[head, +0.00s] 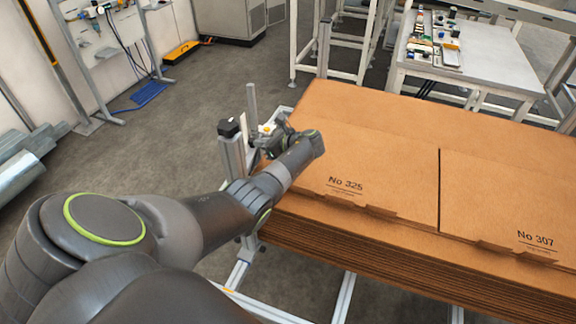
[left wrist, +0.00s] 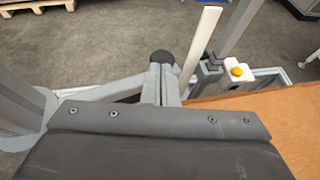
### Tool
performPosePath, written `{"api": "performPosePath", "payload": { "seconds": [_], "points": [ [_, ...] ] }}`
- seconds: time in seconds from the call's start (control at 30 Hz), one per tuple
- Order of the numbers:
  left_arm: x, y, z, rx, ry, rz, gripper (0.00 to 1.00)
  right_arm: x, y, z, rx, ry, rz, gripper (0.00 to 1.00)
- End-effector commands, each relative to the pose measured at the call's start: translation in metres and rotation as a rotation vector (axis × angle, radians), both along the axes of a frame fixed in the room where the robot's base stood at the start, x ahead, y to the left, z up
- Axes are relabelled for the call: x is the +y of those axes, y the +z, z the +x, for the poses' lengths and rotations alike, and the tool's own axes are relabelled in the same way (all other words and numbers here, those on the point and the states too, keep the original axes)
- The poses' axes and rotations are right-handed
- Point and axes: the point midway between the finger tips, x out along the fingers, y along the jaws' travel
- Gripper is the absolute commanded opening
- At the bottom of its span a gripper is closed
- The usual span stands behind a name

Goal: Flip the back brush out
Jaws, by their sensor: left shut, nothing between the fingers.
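A thin pale upright strip (head: 244,128), which may be the back brush, stands at the rear corner of the metal frame beside the cardboard stack. In the left wrist view the strip (left wrist: 201,45) leans slightly right; I see no bristles. My left gripper (head: 269,149) is beside this corner, partly hidden by its own wrist in the head view. My right gripper is not in view.
The black-capped post (head: 230,128) and a white block with a yellow button (head: 267,128) crowd the corner. Flat brown cardboard (head: 390,145) is stacked to the right. A work table (head: 480,65) stands behind.

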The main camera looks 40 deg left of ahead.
Motion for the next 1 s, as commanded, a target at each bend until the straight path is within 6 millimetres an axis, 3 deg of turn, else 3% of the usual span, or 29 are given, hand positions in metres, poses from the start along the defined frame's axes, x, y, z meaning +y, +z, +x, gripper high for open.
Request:
{"api": "performPosePath", "payload": {
  "seconds": [0.43, 1.0],
  "points": [
    [0.032, 0.001, -0.011, 0.002, 0.218, 0.000, 0.00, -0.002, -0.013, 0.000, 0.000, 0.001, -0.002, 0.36],
    [0.063, 0.001, -0.030, 0.001, 0.214, 0.000, 0.00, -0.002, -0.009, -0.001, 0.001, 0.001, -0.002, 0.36]
  ]
}}
